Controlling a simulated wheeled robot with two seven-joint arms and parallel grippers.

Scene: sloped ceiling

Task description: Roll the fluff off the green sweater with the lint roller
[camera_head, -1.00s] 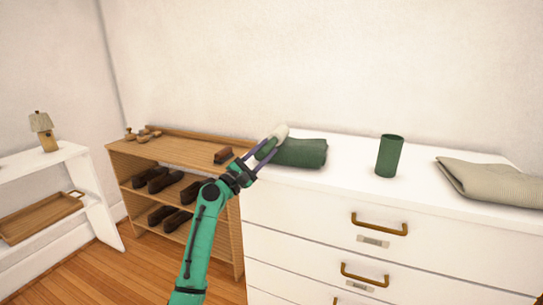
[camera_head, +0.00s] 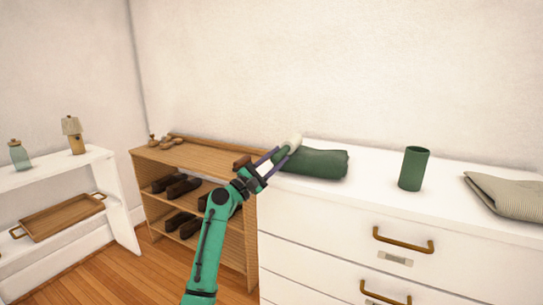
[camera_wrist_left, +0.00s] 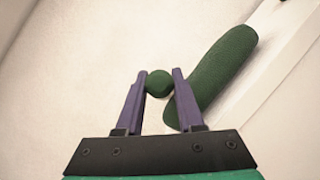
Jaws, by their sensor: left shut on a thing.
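The folded green sweater (camera_head: 318,163) lies on the left end of the white dresser top. It also shows in the left wrist view (camera_wrist_left: 222,70), to the right of the fingers. My left gripper (camera_head: 279,155) is shut on the lint roller's green handle (camera_wrist_left: 159,83), seen end-on between the purple fingers. The lint roller's pale head (camera_head: 295,141) points up and away, at the sweater's back left end. I cannot tell whether it touches the sweater. No fluff can be made out on the sweater. My right gripper is not in view.
A green cup (camera_head: 413,168) stands right of the sweater, with a folded beige cloth (camera_head: 508,195) farther right. A wooden shoe rack (camera_head: 190,155) with shoes and a brush (camera_head: 242,162) adjoins the dresser's left side. A white shelf (camera_head: 60,176) stands far left.

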